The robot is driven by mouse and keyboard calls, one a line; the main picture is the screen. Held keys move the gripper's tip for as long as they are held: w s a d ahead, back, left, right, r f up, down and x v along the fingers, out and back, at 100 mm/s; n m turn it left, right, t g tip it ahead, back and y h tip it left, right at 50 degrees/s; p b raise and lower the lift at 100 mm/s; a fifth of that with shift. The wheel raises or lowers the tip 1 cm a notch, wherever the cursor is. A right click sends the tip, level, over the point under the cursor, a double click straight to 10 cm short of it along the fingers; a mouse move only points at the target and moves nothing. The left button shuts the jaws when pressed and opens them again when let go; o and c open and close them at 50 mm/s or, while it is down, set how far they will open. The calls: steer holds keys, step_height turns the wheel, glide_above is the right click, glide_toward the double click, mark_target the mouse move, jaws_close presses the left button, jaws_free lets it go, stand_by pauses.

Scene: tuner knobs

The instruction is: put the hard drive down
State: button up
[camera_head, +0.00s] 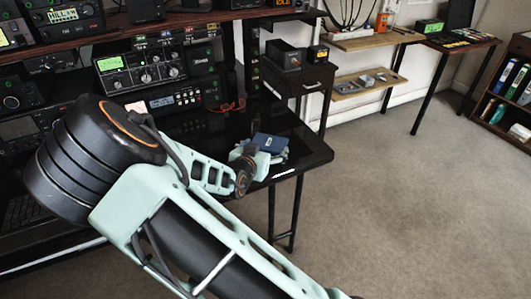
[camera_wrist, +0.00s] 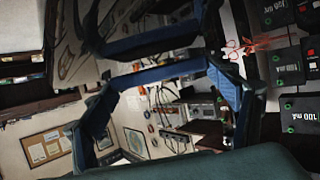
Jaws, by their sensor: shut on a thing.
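The hard drive (camera_head: 270,142) is a small dark blue box at the end of my arm in the head view, over the front right part of the black desk (camera_head: 305,146). My gripper (camera_head: 263,153) is shut on it. My gripper and arm hide part of the drive's underside in the head view. I cannot tell whether the drive touches the desk.
Radio equipment (camera_head: 140,65) stands along the back left of the desk. Red wires (camera_head: 228,106) lie near its back. Wooden shelves (camera_head: 368,82) are farther back. The carpet (camera_head: 420,190) at right is clear.

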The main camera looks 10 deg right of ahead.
steer(key=shift+f, duration=0.35)
steer(key=shift+f, duration=0.2)
steer(key=o, duration=1.3)
steer(key=shift+r, duration=0.3)
steer(key=p+v, duration=0.3)
steer(key=v, duration=0.7)
steer(key=shift+s+a, duration=0.2)
steer(key=shift+p+v, duration=0.35)
steer(key=shift+v, duration=0.4)
